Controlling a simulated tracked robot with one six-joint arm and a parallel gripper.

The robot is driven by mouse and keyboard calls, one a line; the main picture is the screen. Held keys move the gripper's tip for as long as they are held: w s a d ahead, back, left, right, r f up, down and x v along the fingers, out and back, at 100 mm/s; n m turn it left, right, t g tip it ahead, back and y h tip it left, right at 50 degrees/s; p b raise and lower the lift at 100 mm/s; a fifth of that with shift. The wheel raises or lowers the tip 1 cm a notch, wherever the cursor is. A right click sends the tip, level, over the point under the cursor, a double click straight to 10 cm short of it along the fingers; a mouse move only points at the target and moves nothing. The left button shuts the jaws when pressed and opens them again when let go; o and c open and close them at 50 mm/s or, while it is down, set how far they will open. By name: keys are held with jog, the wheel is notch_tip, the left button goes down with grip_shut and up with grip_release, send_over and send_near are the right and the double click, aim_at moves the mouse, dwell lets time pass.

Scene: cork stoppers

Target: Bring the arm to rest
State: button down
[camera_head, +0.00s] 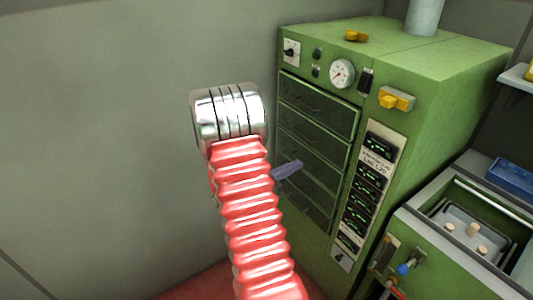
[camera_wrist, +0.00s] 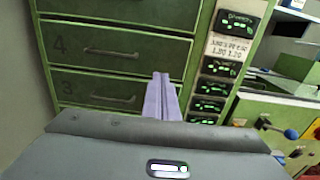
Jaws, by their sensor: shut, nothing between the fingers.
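My arm, a red ribbed sleeve with a silver metal joint, rises in the middle of the head view. My gripper (camera_head: 288,169) shows as a small grey-violet tip to the right of the sleeve, in front of the green cabinet's drawers. In the wrist view my gripper (camera_wrist: 161,98) points at the drawer fronts, with its two fingers together and nothing between them. Several cork stoppers (camera_head: 473,229) stand in a tray (camera_head: 454,215) in the sink-like basin at the lower right, well away from my gripper.
The green cabinet (camera_head: 440,62) has shut drawers (camera_wrist: 113,52), a gauge (camera_head: 342,73), a yellow handle (camera_head: 396,99) and a column of displays. A blue container (camera_head: 513,174) sits beyond the basin. A blue-knobbed valve (camera_head: 405,269) juts out at lower right. A bare wall fills the left.

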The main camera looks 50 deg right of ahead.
dwell(0.3)
jog(key=s+a+f+m+g+y, duration=0.3)
jog(key=s+a+f+m+y, duration=0.2)
jog(key=s, duration=0.2)
jog(key=s+a+m+y, duration=0.1)
jog(key=a+m+y, duration=0.4)
jog(key=a, duration=0.5)
jog(key=w+a+r+m+t+y, duration=0.2)
jog(key=w+a+r+m+t, duration=0.15)
jog(key=a, duration=0.75)
jog(key=w+a+r+m+t+y, duration=0.25)
jog(key=a+r+t, duration=0.2)
jog(key=a, duration=0.55)
jog(key=a+r+n+t+y, duration=0.1)
jog(key=a+r+t+y, duration=0.1)
jog(key=a+r+t, duration=0.4)
jog(key=a+r, duration=0.4)
jog(key=a, duration=0.2)
jog(key=shift+a+r+n+y, duration=0.25)
jog(key=shift+a+n+y, duration=0.05)
jog(key=shift+a+y, duration=0.1)
